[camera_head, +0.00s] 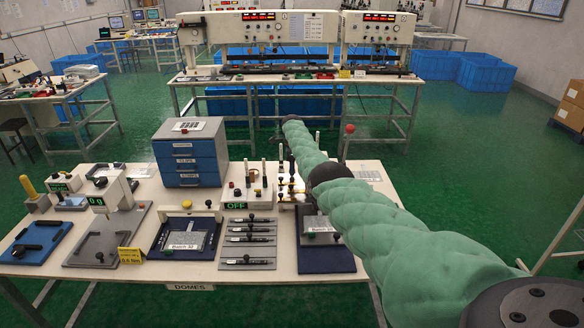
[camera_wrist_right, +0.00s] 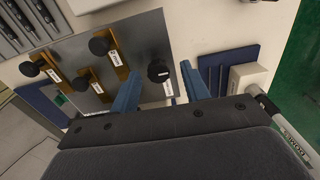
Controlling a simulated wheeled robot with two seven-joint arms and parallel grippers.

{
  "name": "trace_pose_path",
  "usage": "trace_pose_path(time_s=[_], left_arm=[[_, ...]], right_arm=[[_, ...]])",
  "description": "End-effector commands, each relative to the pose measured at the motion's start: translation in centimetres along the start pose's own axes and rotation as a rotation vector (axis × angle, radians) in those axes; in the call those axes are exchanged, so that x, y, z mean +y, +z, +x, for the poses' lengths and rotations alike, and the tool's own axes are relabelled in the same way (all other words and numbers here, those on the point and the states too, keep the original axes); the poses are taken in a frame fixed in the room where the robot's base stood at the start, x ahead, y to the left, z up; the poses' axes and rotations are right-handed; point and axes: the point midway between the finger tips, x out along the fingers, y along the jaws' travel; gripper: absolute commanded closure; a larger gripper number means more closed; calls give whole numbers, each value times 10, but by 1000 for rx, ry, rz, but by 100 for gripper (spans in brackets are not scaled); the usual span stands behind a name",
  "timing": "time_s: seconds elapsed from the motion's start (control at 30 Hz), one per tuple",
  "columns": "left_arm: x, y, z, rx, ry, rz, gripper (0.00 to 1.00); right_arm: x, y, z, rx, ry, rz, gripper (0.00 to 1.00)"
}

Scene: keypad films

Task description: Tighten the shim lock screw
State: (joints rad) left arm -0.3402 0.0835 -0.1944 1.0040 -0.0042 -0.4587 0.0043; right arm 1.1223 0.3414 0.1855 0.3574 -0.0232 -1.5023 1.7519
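A grey plate (camera_wrist_right: 85,60) in the right wrist view carries brass strips (camera_wrist_right: 116,58) with black knobs and small white tags, too small to read. One ribbed black knob (camera_wrist_right: 158,70) sits at the plate's right edge, with a white tag below it. My right gripper (camera_wrist_right: 160,88) is open, its blue fingers on either side of this knob, with visible gaps. Contact and height above it cannot be told. In the head view, the brass strips (camera_head: 290,186) show partly behind my green-sleeved right arm. My left gripper is not in view.
A blue-based fixture (camera_head: 325,260) lies in front. A white block (camera_wrist_right: 248,80) stands right of the fingers.

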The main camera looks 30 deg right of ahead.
Motion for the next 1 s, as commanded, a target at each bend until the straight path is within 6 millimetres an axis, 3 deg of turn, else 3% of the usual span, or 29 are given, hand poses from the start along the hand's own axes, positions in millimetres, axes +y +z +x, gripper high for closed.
trace_pose_path(time_s=[0.23, 0.43, 0.5, 0.6, 0.8, 1.0], left_arm=[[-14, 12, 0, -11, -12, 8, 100], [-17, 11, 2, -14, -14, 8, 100], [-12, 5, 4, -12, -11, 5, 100], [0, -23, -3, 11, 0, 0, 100], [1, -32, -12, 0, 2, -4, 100], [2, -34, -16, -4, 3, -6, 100]], right_arm=[[1, 0, -1, 1, 2, -1, 54], [0, 1, -20, 0, -1, -1, 54], [0, 1, -30, 0, -2, -1, 54], [0, 1, -46, 0, -1, -1, 54], [0, 1, -69, 0, 0, -1, 54], [0, 1, -77, 0, 1, -1, 54]])
